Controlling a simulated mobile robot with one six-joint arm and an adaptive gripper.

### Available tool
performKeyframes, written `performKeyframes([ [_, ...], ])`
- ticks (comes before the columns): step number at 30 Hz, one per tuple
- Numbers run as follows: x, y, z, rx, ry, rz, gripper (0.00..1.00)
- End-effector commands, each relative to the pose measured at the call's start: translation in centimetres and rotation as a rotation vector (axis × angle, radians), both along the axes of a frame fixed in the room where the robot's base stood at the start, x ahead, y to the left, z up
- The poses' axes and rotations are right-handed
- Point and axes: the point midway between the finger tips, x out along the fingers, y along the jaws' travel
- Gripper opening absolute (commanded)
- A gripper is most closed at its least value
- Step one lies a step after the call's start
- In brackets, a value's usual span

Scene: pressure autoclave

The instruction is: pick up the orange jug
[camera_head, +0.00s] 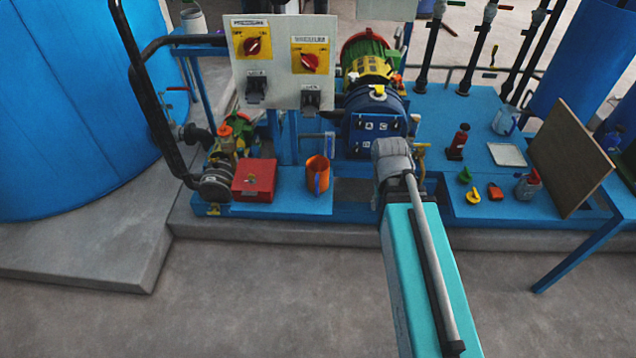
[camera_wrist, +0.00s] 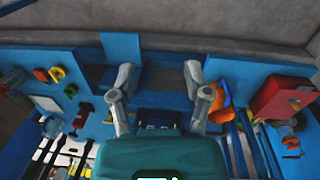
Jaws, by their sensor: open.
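The orange jug (camera_head: 317,172) stands upright on the blue platform in the head view, just right of a red box, with a blue strip on its front. In the wrist view the jug (camera_wrist: 223,98) shows right of my gripper (camera_wrist: 159,72), just outside the right finger and partly hidden by it. My gripper's two grey fingers are spread wide with nothing between them. In the head view my arm reaches in from the lower right; its grey end is right of the jug, and the fingers cannot be made out.
The red box (camera_head: 252,181) sits close left of the jug. A switch panel (camera_head: 280,85) stands behind it. On the right are a red bottle (camera_head: 458,143), a white tray (camera_head: 507,155), a grey jug (camera_head: 526,187) and a leaning brown board (camera_head: 570,155). The floor in front is clear.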

Motion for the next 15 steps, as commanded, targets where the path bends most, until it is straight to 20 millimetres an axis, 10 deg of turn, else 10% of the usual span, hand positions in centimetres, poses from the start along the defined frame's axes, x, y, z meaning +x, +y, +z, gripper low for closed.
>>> performKeyframes([
  [15, 6.0, 2.7, -8.1, -0.358, -0.028, 0.153, 0.63],
])
